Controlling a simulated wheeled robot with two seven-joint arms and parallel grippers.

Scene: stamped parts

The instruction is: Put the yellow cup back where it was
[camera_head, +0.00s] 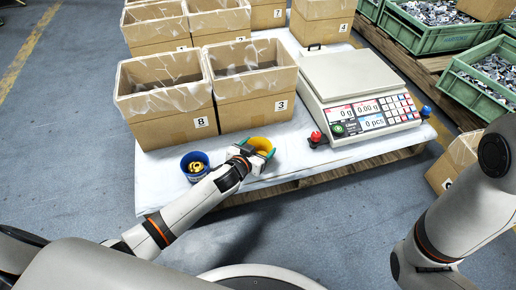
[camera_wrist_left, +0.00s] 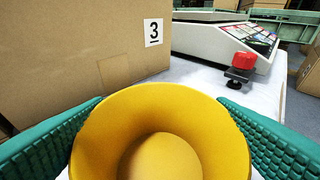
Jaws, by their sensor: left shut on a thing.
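The yellow cup (camera_head: 259,144) is at the front edge of the white-covered table, in front of the box marked 3. My left gripper (camera_head: 253,154) is shut on it, with the green finger pads on either side. In the left wrist view the yellow cup (camera_wrist_left: 160,125) fills the lower middle, its round opening facing the camera, and the inside looks empty. The green fingers of my left gripper (camera_wrist_left: 160,140) flank it. I cannot tell whether the cup's base touches the table. My right arm shows at the right of the head view, but its gripper is not visible.
A blue cup (camera_head: 194,161) with yellow parts inside stands left of my gripper. Cardboard boxes marked 8 (camera_head: 165,122) and 3 (camera_head: 258,110) stand behind. A counting scale (camera_head: 352,85) reading 0 g is to the right, with a red knob (camera_head: 316,137) at its near corner.

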